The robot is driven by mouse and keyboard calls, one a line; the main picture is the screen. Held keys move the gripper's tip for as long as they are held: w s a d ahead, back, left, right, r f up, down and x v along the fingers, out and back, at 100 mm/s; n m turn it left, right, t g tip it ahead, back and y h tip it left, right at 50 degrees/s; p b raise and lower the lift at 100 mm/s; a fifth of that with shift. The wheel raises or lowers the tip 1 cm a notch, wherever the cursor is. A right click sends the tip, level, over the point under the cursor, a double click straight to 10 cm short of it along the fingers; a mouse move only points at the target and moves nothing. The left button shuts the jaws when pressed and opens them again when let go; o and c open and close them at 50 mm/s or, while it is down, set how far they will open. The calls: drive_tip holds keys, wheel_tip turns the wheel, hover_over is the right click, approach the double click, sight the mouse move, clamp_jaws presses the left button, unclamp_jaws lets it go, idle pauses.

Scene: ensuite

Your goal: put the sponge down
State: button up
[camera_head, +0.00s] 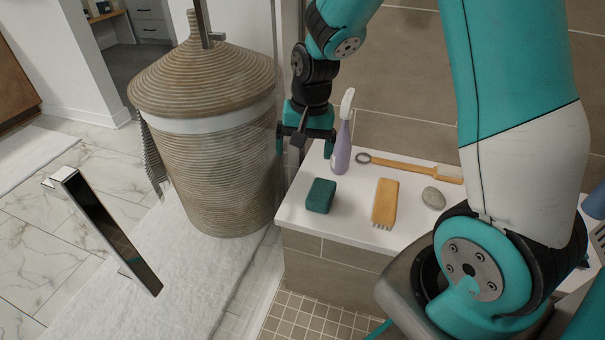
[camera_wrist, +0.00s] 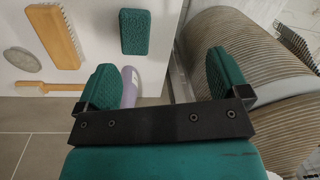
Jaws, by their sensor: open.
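The sponge is a dark green, rough-looking block (camera_head: 320,195). It lies on the white bench top (camera_head: 347,222) near its left front edge. In the wrist view it shows at the top middle (camera_wrist: 134,32), beyond my fingertips and apart from them. My gripper (camera_head: 305,148) is open with nothing held between its green-padded fingers (camera_wrist: 165,78). It is above and behind the sponge, at the bench's back left corner, beside the spray bottle.
A lilac spray bottle (camera_head: 340,150) stands upright behind the sponge. A wooden brush (camera_head: 385,202), a grey stone (camera_head: 433,198) and a long-handled brush (camera_head: 405,166) lie to the right. A tall wicker basket (camera_head: 215,165) stands close on the left. Bare bench top surrounds the sponge.

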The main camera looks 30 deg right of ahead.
drive_tip(key=s+a+r+n+y, duration=0.1)
drive_tip(key=s+a+r+n, duration=0.6)
drive_tip(key=s, duration=0.3)
drive_tip(key=s+a+r+n+y, duration=0.2)
drive_tip(key=s+a+r+n, duration=0.4)
drive_tip(key=s, duration=0.4)
drive_tip(key=shift+s+a+r+n+g, duration=0.15)
drive_tip(key=shift+a+r+n+g, duration=0.3)
drive_tip(key=shift+a, duration=0.75)
drive_tip(key=shift+f, duration=0.1)
wheel_tip(320, 180, up, 27)
drive_tip(key=p, duration=2.7)
drive_tip(key=shift+r, duration=0.2)
